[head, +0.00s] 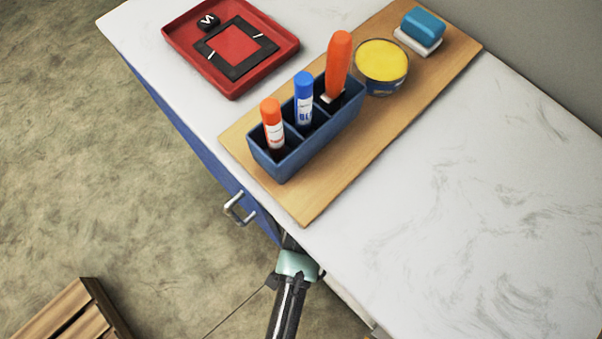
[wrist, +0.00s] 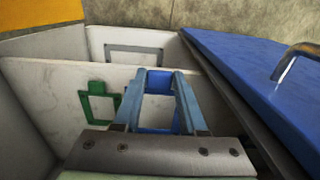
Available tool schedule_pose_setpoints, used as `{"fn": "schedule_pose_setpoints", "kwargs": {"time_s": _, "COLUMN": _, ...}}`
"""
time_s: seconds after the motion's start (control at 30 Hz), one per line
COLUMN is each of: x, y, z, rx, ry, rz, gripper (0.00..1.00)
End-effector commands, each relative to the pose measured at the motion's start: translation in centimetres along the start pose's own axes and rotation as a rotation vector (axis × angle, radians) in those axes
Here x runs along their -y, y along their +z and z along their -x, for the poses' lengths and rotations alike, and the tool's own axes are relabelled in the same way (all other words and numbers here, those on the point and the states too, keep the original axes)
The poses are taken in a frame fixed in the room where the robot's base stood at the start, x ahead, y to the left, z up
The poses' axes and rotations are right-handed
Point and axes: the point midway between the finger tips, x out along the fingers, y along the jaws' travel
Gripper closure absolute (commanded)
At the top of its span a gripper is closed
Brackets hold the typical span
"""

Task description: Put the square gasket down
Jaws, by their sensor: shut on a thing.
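My gripper (wrist: 160,76) points down into a white-walled space in the wrist view. Its two grey-blue fingers are shut on a blue square frame (wrist: 158,130), which looks like the square gasket. Its sides are partly hidden by the fingers. In the head view only my wrist shows, by the counter's front edge; the fingertips and the held frame cannot be made out there. A black square frame (head: 238,72) with two white marks lies in a red tray (head: 279,70) on the counter.
A green square frame (wrist: 99,105) shows left of my fingers, and a grey frame (wrist: 135,60) beyond them. A blue panel with a metal handle (wrist: 295,62) lies right. A wooden board (head: 305,207) carries a blue holder (head: 309,151). The counter's right part (head: 480,220) is clear.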

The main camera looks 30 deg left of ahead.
Motion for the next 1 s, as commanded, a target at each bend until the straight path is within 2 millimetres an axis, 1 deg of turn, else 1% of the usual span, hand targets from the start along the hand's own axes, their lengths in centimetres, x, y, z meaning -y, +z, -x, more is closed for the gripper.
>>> {"fn": "schedule_pose_setpoints", "kwargs": {"time_s": 0.03, "x": 0.1, "y": -1.6, "z": -0.1, "rx": -0.003, "ry": -0.003, "rz": -0.004, "gripper": 1.0}}
{"fn": "schedule_pose_setpoints", "kwargs": {"time_s": 0.1, "x": 0.1, "y": -3.2, "z": -0.1, "rx": -0.003, "ry": -0.003, "rz": -0.004, "gripper": 1.0}}
{"fn": "schedule_pose_setpoints", "kwargs": {"time_s": 0.27, "x": 0.1, "y": -6.4, "z": -0.1, "rx": -0.001, "ry": -0.003, "rz": -0.003, "gripper": 1.0}}
{"fn": "schedule_pose_setpoints", "kwargs": {"time_s": 0.4, "x": 0.0, "y": -6.3, "z": -2.3, "rx": 0.004, "ry": 0.001, "rz": 0.0, "gripper": 1.0}}
{"fn": "schedule_pose_setpoints", "kwargs": {"time_s": 0.63, "x": 0.0, "y": -6.3, "z": -3.9, "rx": 0.001, "ry": 0.0, "rz": 0.0, "gripper": 1.0}}
{"fn": "schedule_pose_setpoints", "kwargs": {"time_s": 0.83, "x": 0.0, "y": -6.3, "z": -6.9, "rx": 0.002, "ry": 0.0, "rz": -0.001, "gripper": 1.0}}
{"fn": "schedule_pose_setpoints", "kwargs": {"time_s": 0.9, "x": 0.0, "y": -6.7, "z": -7.3, "rx": 0.001, "ry": 0.0, "rz": -0.001, "gripper": 1.0}}
{"fn": "schedule_pose_setpoints", "kwargs": {"time_s": 1.0, "x": 0.0, "y": -6.7, "z": -7.0, "rx": 0.0, "ry": 0.0, "rz": 0.0, "gripper": 1.0}}
